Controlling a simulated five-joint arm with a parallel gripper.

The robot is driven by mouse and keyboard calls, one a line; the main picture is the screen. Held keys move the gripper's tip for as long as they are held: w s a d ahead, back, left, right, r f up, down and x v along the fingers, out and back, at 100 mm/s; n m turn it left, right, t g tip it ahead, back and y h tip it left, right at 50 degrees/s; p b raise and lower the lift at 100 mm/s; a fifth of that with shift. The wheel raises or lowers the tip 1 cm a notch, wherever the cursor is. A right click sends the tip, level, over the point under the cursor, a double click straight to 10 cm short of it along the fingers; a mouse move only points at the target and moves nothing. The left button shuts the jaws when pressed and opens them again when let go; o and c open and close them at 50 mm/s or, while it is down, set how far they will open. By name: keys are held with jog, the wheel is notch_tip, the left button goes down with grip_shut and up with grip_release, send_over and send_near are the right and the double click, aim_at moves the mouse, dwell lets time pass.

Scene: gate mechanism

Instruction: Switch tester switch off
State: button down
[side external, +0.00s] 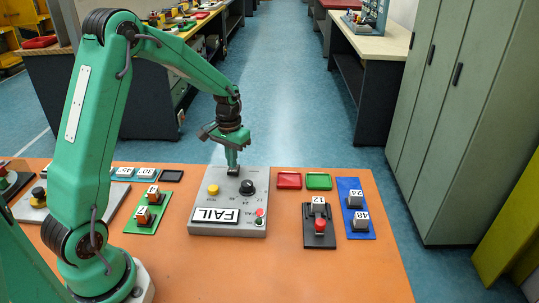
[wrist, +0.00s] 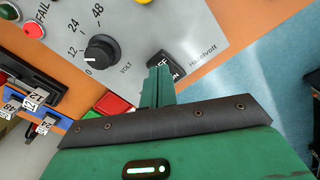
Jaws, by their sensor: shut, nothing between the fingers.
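My gripper (side external: 232,163) points down over the switch, shut and empty. In the wrist view its closed green fingertips (wrist: 158,72) overlap the switch's lower left part; I cannot tell whether they touch it.
Red (side external: 289,180) and green (side external: 319,181) trays lie to the right, near a black block with a red-topped piece (side external: 320,227).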

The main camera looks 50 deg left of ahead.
aim_at(233, 171)
jog(key=shift+f, duration=1)
dwell(1.0)
jog(key=shift+r, duration=3.5)
jog(key=shift+r, duration=0.1)
